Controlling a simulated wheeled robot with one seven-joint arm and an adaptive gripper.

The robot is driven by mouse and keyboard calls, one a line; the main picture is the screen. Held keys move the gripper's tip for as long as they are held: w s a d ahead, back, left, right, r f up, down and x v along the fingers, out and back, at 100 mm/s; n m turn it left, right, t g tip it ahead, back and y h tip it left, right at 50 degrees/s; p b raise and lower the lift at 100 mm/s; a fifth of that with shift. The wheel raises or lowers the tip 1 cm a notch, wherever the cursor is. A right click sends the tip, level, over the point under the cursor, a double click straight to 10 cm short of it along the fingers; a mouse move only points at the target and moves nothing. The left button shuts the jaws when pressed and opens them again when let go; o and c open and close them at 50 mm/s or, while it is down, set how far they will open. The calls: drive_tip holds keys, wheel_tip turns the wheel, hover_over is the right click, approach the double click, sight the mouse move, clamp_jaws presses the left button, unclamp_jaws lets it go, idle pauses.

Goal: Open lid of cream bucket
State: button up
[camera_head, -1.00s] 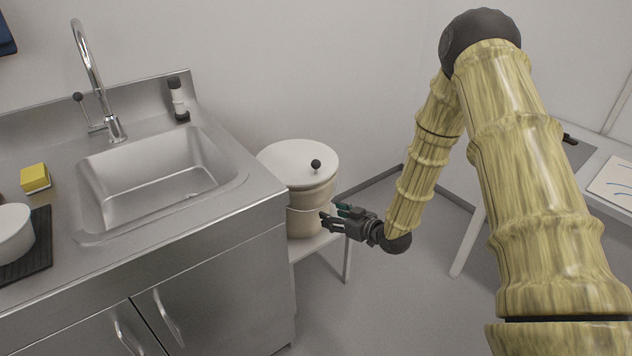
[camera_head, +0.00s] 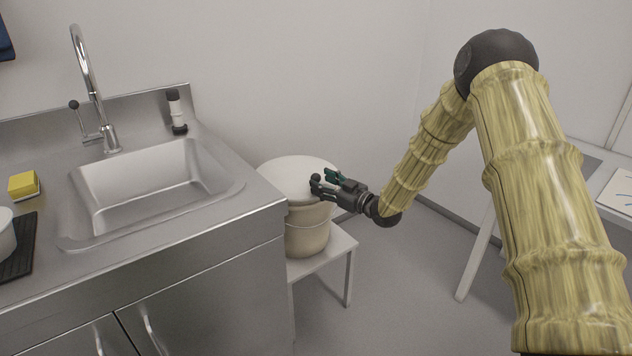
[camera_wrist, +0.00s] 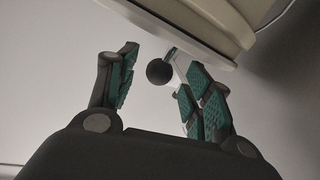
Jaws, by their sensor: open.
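The cream bucket (camera_head: 306,238) stands upright on a low white stand, its pale round lid (camera_head: 290,178) on top. The lid's dark ball knob is hard to make out in the head view, at my fingertips. In the wrist view the black knob (camera_wrist: 159,72) shows between my two fingers, on a thin stem from the lid's edge (camera_wrist: 180,35). My gripper (camera_head: 321,184) is at the lid's right front side, its fingers apart around the knob; it also shows in the wrist view (camera_wrist: 158,85). I see a gap between the left finger and the knob.
The steel counter (camera_head: 220,225) with its sink (camera_head: 150,185) stands close on the bucket's left. The low white stand (camera_head: 335,250) holds the bucket. A wall is behind it. Open floor (camera_head: 400,280) lies to the right, before a white table (camera_head: 590,165).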

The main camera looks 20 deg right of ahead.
sight(316, 178)
drive_tip(key=shift+x, duration=1.75)
clamp_jaws()
